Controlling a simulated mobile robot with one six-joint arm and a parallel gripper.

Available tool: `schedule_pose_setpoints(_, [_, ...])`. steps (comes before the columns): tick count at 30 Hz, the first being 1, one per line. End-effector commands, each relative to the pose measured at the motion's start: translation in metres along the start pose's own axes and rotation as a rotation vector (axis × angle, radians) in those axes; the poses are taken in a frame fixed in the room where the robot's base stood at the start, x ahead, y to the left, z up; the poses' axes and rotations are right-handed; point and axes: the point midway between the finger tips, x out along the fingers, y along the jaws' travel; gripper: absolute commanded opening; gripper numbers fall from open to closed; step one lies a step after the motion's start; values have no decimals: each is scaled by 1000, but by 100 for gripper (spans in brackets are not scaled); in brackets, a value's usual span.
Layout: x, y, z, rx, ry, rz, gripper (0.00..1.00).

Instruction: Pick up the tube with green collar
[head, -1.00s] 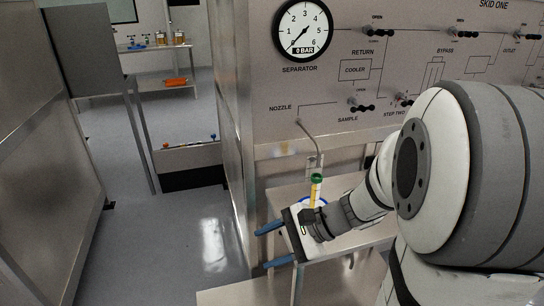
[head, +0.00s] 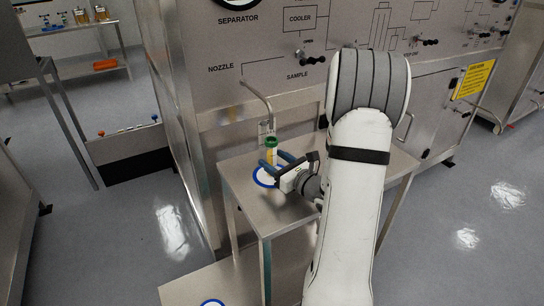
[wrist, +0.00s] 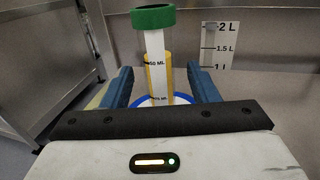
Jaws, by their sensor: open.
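The tube with the green collar (head: 271,150) stands upright on a small steel table under the nozzle, on or inside a blue ring. In the wrist view the tube (wrist: 157,60) shows its green collar on top, a white scale with ML marks and a yellow fill. My gripper (head: 278,164) is open, with its blue fingers reaching toward the tube. In the wrist view the fingers of my gripper (wrist: 163,88) lie to the left and right of the tube, with gaps on both sides.
The steel table (head: 287,216) has free room around the tube. The bent nozzle pipe (head: 262,95) comes down behind and above it. The skid panel (head: 215,100) stands close behind. A scale plate (wrist: 216,47) is on the wall. Another blue ring (head: 212,303) lies on a low surface in front.

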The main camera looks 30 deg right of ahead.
Motion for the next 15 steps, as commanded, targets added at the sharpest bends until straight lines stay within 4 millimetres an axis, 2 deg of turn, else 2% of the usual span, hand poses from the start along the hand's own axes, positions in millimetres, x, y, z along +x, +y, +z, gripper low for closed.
schedule_pose_setpoints(3, [19, 1, -1, -2, -1, 3, 54])
schedule_pose_setpoints(6, [29, 0, -2, -2, 0, 0, 54])
schedule_pose_setpoints(15, [32, -1, -2, -1, 0, -2, 53])
